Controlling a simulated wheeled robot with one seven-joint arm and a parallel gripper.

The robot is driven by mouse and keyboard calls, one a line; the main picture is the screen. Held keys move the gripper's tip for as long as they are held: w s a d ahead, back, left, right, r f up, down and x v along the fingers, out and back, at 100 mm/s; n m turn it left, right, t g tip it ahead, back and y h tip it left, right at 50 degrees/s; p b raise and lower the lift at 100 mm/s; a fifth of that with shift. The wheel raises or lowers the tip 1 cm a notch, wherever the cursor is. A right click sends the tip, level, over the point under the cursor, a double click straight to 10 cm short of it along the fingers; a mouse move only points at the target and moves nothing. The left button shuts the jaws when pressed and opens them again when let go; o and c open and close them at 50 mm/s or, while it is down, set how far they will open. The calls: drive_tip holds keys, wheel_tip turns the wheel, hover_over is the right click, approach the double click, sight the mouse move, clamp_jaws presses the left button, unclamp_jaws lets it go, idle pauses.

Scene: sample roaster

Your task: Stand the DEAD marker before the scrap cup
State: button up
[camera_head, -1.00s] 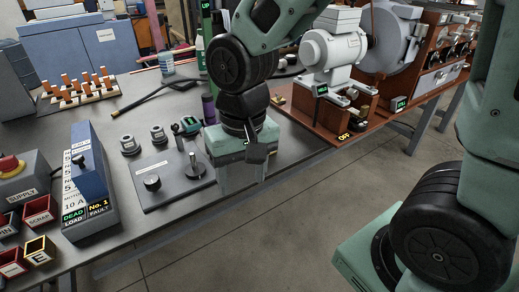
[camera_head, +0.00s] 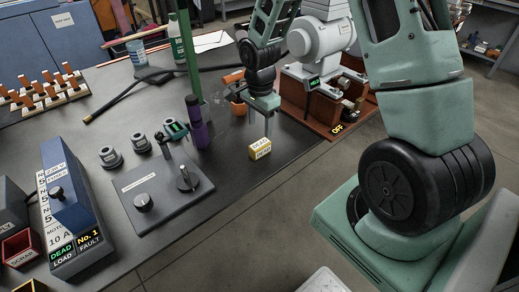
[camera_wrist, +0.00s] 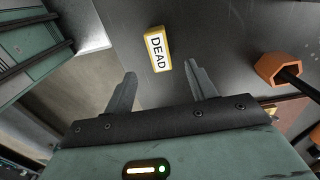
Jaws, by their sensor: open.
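The DEAD marker (camera_head: 260,149) is a small yellow block with a white label, on the dark bench near its front edge. In the wrist view the DEAD marker (camera_wrist: 157,50) lies just beyond the fingertips, roughly between their lines, with its lettering readable. My gripper (camera_wrist: 160,72) is open and empty, its two fingers apart. In the head view my gripper (camera_head: 264,112) hangs above the bench, behind the marker and apart from it. The scrap cup (camera_head: 20,249) is a red square box labelled SCRAP at the lower left, partly cut by the picture edge.
A blue meter box (camera_head: 72,215) with a DEAD LOAD display stands right of the scrap cup. A dark plate (camera_head: 163,196) with knobs, a purple bottle (camera_head: 196,125) and a green post (camera_head: 190,60) lie between.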

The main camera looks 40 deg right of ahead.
sight(260, 143)
wheel_tip(260, 143, down, 10)
drive_tip(key=shift+s+r+b, duration=0.1)
drive_tip(key=shift+r+b, duration=0.1)
drive_tip(key=shift+b, duration=0.3)
drive_tip(key=c, duration=1.2)
drive_tip(key=shift+o, duration=0.2)
drive_tip(key=shift+r, duration=0.1)
